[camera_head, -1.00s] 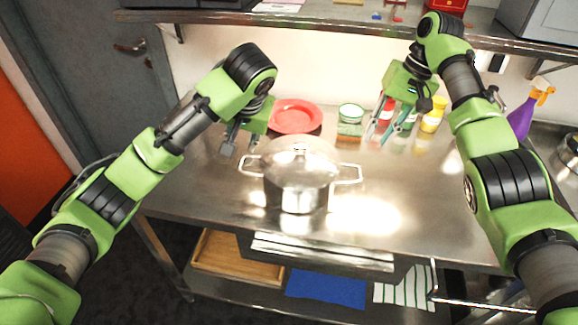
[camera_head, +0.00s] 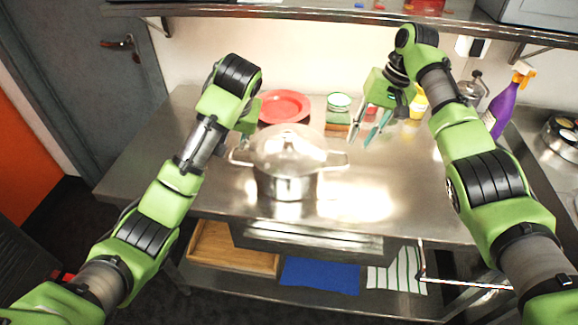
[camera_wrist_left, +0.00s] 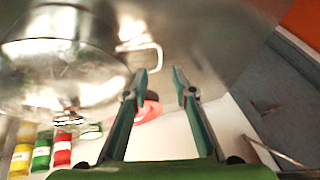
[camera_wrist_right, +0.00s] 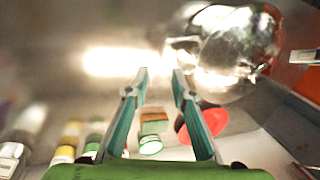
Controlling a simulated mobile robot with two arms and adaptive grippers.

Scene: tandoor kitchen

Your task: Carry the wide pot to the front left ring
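The wide pot (camera_head: 286,186) is a shiny steel pot with a lid and two side handles, standing upright on the steel counter. My left gripper (camera_wrist_left: 159,74) is open and empty beside the pot. My right gripper (camera_head: 362,140) is open and empty, behind and right of the pot, above the counter. The pot also shows in the right wrist view (camera_wrist_right: 235,45). I cannot make out the front left ring.
Red plates (camera_head: 284,105) and a green-lidded jar (camera_head: 338,103) stand behind the pot. A purple spray bottle (camera_head: 503,107) stands at the right. Metal cookware (camera_head: 563,135) sits at the right edge. A shelf (camera_head: 300,16) runs above. The counter (camera_head: 400,205) right of the pot is clear.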

